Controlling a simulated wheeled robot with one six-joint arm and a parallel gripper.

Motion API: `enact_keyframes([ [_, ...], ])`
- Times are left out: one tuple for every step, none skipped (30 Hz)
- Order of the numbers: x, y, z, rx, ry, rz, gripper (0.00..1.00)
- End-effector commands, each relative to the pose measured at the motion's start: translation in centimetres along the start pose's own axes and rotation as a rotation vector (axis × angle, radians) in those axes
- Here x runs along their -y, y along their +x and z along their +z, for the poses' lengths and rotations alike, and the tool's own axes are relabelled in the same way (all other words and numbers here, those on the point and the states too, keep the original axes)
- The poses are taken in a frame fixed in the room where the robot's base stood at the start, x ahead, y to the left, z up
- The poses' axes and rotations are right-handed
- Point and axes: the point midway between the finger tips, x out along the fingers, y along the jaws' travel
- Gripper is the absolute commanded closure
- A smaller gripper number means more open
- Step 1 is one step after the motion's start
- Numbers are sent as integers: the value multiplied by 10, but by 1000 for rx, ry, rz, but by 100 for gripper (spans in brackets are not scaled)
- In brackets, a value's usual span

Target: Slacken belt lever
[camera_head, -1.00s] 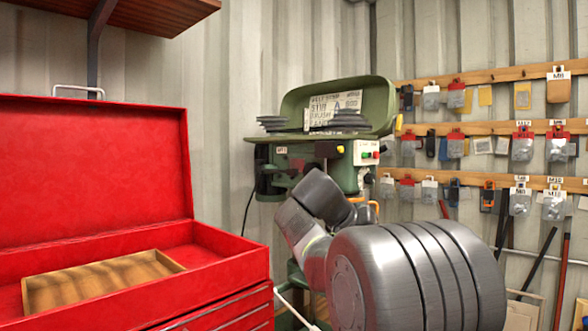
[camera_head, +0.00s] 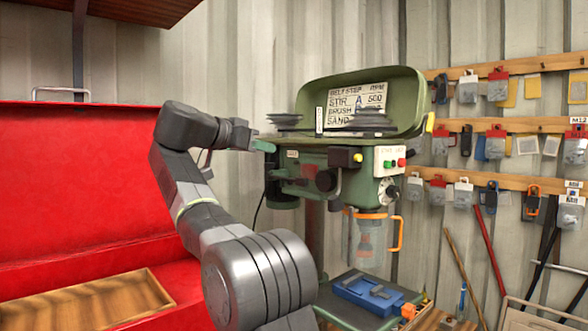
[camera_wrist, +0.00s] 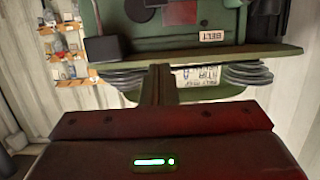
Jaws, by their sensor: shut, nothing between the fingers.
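The green drill press (camera_head: 405,100) stands centre right in the head view, its belt cover raised over two stepped pulleys (camera_head: 368,121). A small BELT tag (camera_head: 292,154) is on the left of its head; the tag also shows upside down in the wrist view (camera_wrist: 213,35). I cannot clearly make out the belt lever. My gripper (camera_head: 256,142) is shut and empty at the left end of the press head, close to its ledge. In the wrist view my closed fingers (camera_wrist: 160,72) point at the ledge (camera_wrist: 205,57); I cannot tell whether they touch it.
An open red tool chest (camera_head: 75,190) with a wooden tray (camera_head: 90,300) stands at left. A blue vise (camera_head: 368,295) sits on the press table below a clear guard (camera_head: 370,243). Pegged hardware bags hang at right. A shelf (camera_head: 145,10) is above.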

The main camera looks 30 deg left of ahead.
Motion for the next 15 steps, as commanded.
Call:
enact_keyframes([
  [0,0,0,0,1,0,100],
  [0,0,0,0,0,0,100],
  [0,0,0,0,0,0,100],
  [0,0,0,0,-1,0,100],
  [0,0,0,0,-1,0,100],
  [0,0,0,0,-1,0,100],
  [0,1,0,0,-1,0,100],
  [0,1,0,0,-1,0,100],
  [0,2,0,0,-2,0,100],
  [0,4,0,0,-2,1,100],
  [0,6,0,0,-2,1,100],
  [0,10,0,0,-2,2,100],
  [0,14,0,0,-2,3,100],
  [-1,19,0,1,-2,4,100],
  [-1,26,0,1,-2,3,100],
])
